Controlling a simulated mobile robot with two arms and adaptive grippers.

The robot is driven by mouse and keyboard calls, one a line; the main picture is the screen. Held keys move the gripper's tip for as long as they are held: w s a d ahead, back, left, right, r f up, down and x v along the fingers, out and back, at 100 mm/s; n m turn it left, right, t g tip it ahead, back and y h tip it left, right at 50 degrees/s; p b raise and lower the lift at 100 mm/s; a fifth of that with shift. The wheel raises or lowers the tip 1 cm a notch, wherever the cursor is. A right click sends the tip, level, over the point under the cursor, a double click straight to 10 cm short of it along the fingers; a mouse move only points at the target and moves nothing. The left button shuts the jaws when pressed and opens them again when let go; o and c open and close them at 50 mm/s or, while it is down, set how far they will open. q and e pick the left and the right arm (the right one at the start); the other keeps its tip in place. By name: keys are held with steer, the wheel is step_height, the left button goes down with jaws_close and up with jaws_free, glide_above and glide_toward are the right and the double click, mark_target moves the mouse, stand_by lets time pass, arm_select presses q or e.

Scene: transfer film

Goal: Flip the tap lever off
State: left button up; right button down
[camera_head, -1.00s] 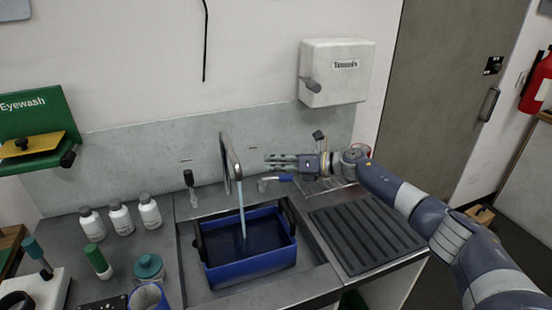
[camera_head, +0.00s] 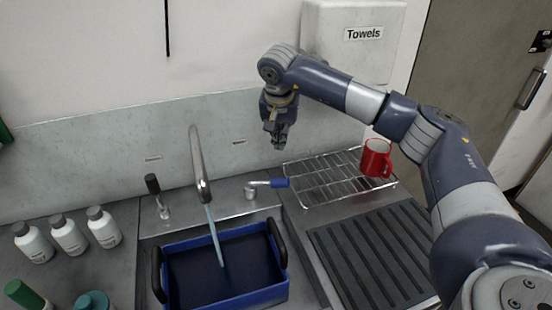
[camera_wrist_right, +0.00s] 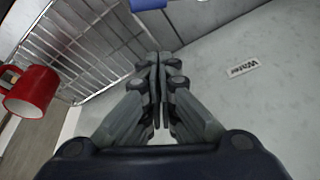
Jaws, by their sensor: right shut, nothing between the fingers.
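The tap (camera_head: 200,165) stands behind the sink, and a stream of water runs from its spout into a blue tub (camera_head: 215,296). A lever with a blue grip (camera_head: 279,183) sits right of the spout and points to the right. Another lever with a black grip (camera_head: 152,184) stands upright left of the spout. My right gripper (camera_head: 279,147) hangs above and behind the blue lever, fingers down, shut and empty, apart from it. In the right wrist view the shut fingers (camera_wrist_right: 158,62) show, with a blue grip (camera_wrist_right: 148,4) at the top edge. My left gripper is not in view.
A wire rack (camera_head: 323,182) with a red mug (camera_head: 376,158) stands right of the lever. A ribbed black drainboard (camera_head: 370,262) lies in front of it. White bottles (camera_head: 68,235) stand at left. A towel box (camera_head: 350,40) hangs on the wall behind my arm.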

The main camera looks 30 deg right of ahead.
mark_target(269, 182)
step_height(269, 182, down, 9)
steer(key=p, duration=0.5)
steer(key=shift+s+f, duration=0.2)
stand_by(0.6)
